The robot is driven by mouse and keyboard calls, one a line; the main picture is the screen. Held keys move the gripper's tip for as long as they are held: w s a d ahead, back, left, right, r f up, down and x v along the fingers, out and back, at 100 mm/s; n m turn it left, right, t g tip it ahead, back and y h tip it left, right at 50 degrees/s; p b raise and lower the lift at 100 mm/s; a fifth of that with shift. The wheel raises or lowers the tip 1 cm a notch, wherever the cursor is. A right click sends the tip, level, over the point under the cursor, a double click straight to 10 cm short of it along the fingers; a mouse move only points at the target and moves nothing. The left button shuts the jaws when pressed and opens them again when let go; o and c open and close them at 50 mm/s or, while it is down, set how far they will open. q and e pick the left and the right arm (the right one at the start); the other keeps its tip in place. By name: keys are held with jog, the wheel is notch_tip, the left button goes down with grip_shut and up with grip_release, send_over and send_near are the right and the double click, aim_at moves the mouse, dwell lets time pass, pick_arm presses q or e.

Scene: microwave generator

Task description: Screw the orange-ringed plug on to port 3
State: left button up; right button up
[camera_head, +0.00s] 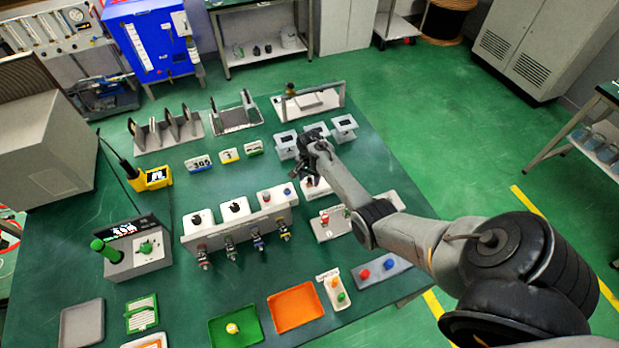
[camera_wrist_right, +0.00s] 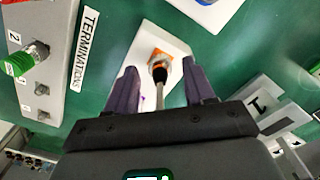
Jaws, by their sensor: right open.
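The orange-ringed plug (camera_wrist_right: 158,58) stands in a white block (camera_wrist_right: 143,45) in the right wrist view, its dark cable running toward my wrist. My right gripper (camera_head: 308,178) is open, with its fingers on either side of the plug and cable; I cannot tell whether they touch. In the head view the gripper hides the plug, and part of the white block (camera_head: 318,187) shows below it. A white panel (camera_head: 240,229) carries several ports with connectors on its front; the port numbers are too small to read, so I cannot tell which is port 3. My left gripper is not in view.
An orange tray (camera_head: 295,307) and a green tray (camera_head: 236,326) lie at the front. A meter box (camera_head: 137,250) is at left.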

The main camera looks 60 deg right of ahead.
grip_shut()
dwell(0.3)
